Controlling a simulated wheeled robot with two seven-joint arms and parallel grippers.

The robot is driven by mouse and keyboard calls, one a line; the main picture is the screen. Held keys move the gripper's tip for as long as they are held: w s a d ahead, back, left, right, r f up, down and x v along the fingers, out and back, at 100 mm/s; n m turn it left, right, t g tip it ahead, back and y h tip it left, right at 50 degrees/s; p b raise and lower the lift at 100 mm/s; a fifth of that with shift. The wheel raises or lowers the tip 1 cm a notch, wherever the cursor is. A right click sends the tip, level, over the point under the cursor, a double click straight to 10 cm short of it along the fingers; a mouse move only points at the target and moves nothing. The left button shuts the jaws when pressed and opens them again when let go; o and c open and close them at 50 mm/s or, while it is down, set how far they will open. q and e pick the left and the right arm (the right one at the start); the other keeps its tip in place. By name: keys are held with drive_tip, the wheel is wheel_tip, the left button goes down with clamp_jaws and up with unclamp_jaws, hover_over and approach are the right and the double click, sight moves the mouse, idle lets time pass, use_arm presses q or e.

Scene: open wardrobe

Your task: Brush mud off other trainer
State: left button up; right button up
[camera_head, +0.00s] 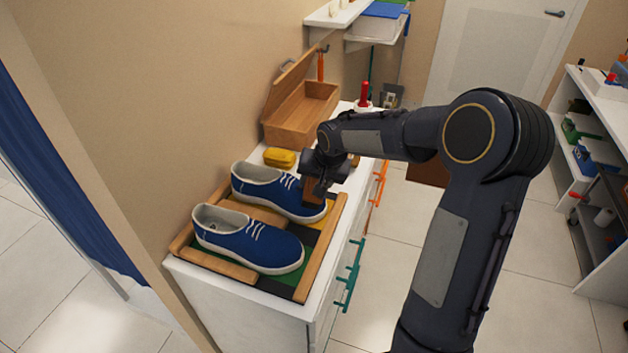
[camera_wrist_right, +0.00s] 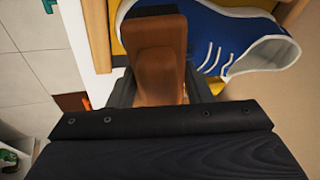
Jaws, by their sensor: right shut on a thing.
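Two blue trainers with white soles and laces lie side by side in a wood-framed tray (camera_head: 325,252). The near trainer (camera_head: 250,240) sits on a green part of the tray. The far trainer (camera_head: 265,187) sits behind it, and also shows in the right wrist view (camera_wrist_right: 225,35). My right gripper (camera_head: 315,188) is shut on a brown wooden brush (camera_wrist_right: 158,62), held at the toe of the far trainer. Whether the brush touches the trainer is unclear, and its bristles are hidden. No mud shows clearly on either trainer. My left gripper is out of view.
The tray rests on a white drawer cabinet (camera_head: 240,304) against the wall. Behind the trainers are a yellow item (camera_head: 280,157) and an open wooden box (camera_head: 300,112). A red-handled item (camera_head: 364,95) stands beyond.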

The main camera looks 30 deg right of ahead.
drive_tip(key=shift+w+a+r, duration=0.15)
drive_tip(key=shift+w+a, duration=0.55)
drive_tip(key=shift+w+a+r, duration=0.35)
drive_tip(key=shift+w+a, duration=0.3)
drive_tip(key=shift+w, duration=0.05)
drive_tip(key=shift+s+d+f, duration=0.25)
drive_tip(key=shift+s+d, duration=0.15)
drive_tip(key=shift+s, duration=0.1)
drive_tip(key=shift+s+d, duration=0.2)
drive_tip(key=shift+d, duration=0.05)
drive_tip(key=shift+s+d+f+b, duration=0.35)
drive_tip(key=shift+s+d+b, duration=0.25)
drive_tip(key=shift+s+d, duration=0.1)
drive_tip(key=shift+a, duration=0.1)
drive_tip(key=shift+w+a+r, duration=0.15)
drive_tip(key=shift+w+a, duration=0.45)
drive_tip(key=shift+w, duration=0.1)
drive_tip(key=shift+w+a+r+p, duration=0.35)
drive_tip(key=shift+w+a+r, duration=0.05)
drive_tip(key=shift+w+a, duration=0.25)
